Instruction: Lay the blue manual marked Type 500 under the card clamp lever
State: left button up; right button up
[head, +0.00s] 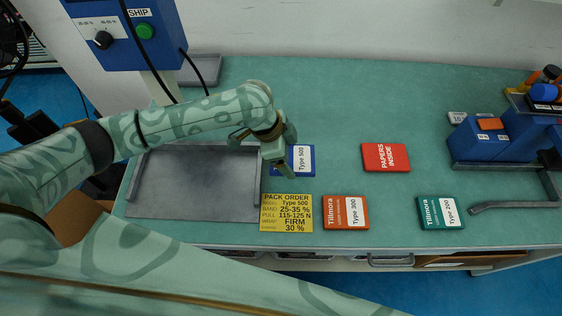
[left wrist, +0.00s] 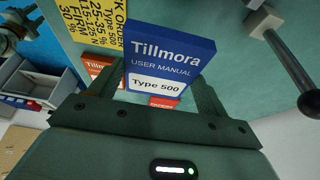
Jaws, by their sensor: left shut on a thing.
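The blue manual marked Type 500 (head: 302,160) is held in my left gripper (head: 284,158), over the bench just right of the grey tray. In the left wrist view the manual (left wrist: 168,60) stands between the two fingers, its Tillmora cover and Type 500 label facing the camera. My left gripper is shut on its lower part. No part is labelled as the card clamp lever. A grey bent bar (head: 515,204) lies by the blue machine at the right, and a metal rod (left wrist: 292,55) with a dark end shows in the left wrist view. My right gripper is not in view.
The grey tray (head: 190,212) lies left of the yellow pack order card (head: 286,226). An orange manual (head: 345,212), a green manual (head: 440,212) and a red papers packet (head: 385,157) lie to the right. The blue machine (head: 476,146) stands far right. The back middle is clear.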

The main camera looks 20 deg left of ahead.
pick_arm(q)
jog(key=shift+w+a+f+b, duration=0.2)
jog(key=shift+w+a+f, duration=0.15)
jog(key=shift+f, duration=0.3)
jog(key=shift+w+a+f+b, duration=0.15)
jog(key=shift+w+a+f, duration=0.15)
jog(key=shift+f, duration=0.3)
jog(key=shift+w+a+f, duration=0.15)
jog(key=shift+a+f, duration=0.2)
jog(key=shift+f, duration=0.05)
notch_tip(320, 180, down, 4)
jog(key=shift+w+a+r+b, duration=0.15)
jog(key=shift+r+b, duration=0.1)
jog(key=shift+b, duration=0.95)
jog(key=shift+r, duration=0.15)
jog(key=o, duration=1.1)
jog(key=shift+c, duration=0.2)
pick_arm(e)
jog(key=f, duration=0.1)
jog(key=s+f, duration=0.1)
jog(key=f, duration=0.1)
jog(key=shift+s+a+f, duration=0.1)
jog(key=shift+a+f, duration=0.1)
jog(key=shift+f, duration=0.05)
